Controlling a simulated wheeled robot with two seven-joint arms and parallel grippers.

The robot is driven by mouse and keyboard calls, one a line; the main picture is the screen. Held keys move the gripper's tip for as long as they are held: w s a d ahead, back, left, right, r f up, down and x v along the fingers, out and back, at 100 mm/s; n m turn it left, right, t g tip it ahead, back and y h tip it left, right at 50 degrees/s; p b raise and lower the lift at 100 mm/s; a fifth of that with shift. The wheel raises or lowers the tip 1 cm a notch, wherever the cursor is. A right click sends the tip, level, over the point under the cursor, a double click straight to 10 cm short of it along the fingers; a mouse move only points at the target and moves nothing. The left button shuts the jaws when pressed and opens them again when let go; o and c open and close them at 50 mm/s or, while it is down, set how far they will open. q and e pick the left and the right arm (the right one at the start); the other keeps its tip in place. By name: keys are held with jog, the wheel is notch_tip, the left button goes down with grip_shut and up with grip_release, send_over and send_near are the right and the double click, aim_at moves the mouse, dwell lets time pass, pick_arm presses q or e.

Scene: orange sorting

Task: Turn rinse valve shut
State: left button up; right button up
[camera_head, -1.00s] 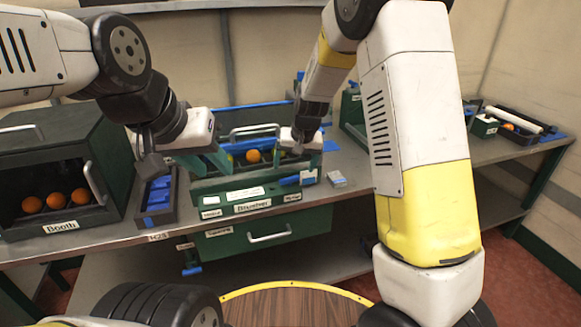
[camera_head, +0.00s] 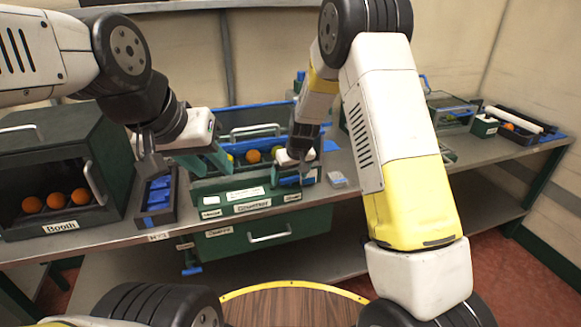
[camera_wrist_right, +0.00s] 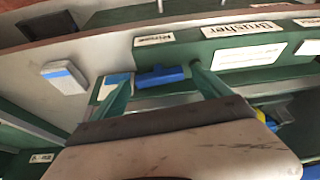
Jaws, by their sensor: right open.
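The brusher (camera_head: 235,197) is a green unit on the bench with oranges inside. A small blue handle (camera_wrist_right: 160,76), which I take for the rinse valve, sits on its front near a small label that I cannot read. In the right wrist view my right gripper (camera_wrist_right: 158,88) is open, with one green finger on each side of the handle; I cannot tell if they touch it. In the head view my right gripper (camera_head: 292,176) is at the brusher's front right and partly hides the handle. My left gripper (camera_head: 206,162) is open at the brusher's left end.
A dark green booth (camera_head: 60,165) with several oranges stands at the left. A tray with blue parts (camera_head: 157,200) lies between it and the brusher. A small pale box (camera_head: 338,180) lies right of the brusher. A blue handle (camera_head: 191,270) hangs below the bench.

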jog(key=c, duration=1.4)
jog(key=shift+o, duration=0.2)
jog(key=shift+m, duration=0.7)
jog(key=o, duration=1.4)
jog(key=shift+c, duration=0.2)
jog(key=a+v, duration=0.1)
jog(key=v, duration=0.6)
jog(key=shift+s+d+r+h, duration=0.2)
jog(key=shift+d+r+h, duration=0.1)
jog(key=shift+d+r, duration=0.1)
